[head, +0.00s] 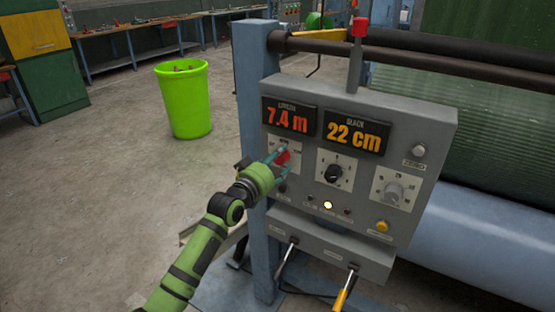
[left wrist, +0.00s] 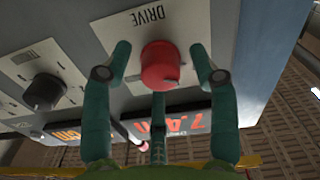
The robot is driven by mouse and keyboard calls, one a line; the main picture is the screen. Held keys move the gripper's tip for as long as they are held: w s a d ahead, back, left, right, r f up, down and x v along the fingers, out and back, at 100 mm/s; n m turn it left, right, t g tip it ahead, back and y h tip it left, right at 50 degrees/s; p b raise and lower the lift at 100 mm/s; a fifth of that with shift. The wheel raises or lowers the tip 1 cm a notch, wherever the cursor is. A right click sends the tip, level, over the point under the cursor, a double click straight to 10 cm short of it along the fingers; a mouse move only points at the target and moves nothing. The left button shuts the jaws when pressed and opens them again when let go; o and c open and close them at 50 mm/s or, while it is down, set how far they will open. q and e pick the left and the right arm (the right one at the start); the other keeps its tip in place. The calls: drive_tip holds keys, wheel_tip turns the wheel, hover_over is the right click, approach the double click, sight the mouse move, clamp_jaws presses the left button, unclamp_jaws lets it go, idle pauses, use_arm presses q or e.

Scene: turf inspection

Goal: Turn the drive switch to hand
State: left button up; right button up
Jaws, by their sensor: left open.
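The drive switch (head: 283,158) is a red round knob on a white plate at the left of the grey control panel (head: 440,125). In the left wrist view the red knob (left wrist: 160,70) sits below the word DRIVE. A small pale mark shows near its lower right edge. My left gripper (head: 277,160) is at the switch in the head view. In the left wrist view its green fingers (left wrist: 159,52) are open, one on each side of the knob, with gaps showing. The plate's position labels are too small or hidden to read. My right gripper is not in view.
Displays read 7.4 m (head: 287,117) and 22 cm (head: 354,133). A black knob (head: 333,173) and a grey knob (head: 394,191) are right of the switch. Levers (head: 345,287) stick out below. A blue post (head: 250,90) stands left; a green bin (head: 184,100) is behind.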

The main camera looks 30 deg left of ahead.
use_arm(q)
drive_tip(key=shift+w, duration=0.1)
drive_tip(key=c, duration=1.1)
drive_tip(key=shift+m, duration=0.4)
drive_tip(key=shift+c, duration=0.2)
drive_tip(key=m+p, duration=0.1)
drive_tip(key=m, duration=0.3)
drive_tip(key=shift+m, duration=0.4)
drive_tip(key=m+p, duration=0.1)
drive_tip(key=m, duration=0.5)
drive_tip(key=o, duration=1.1)
drive_tip(key=shift+o, duration=0.2)
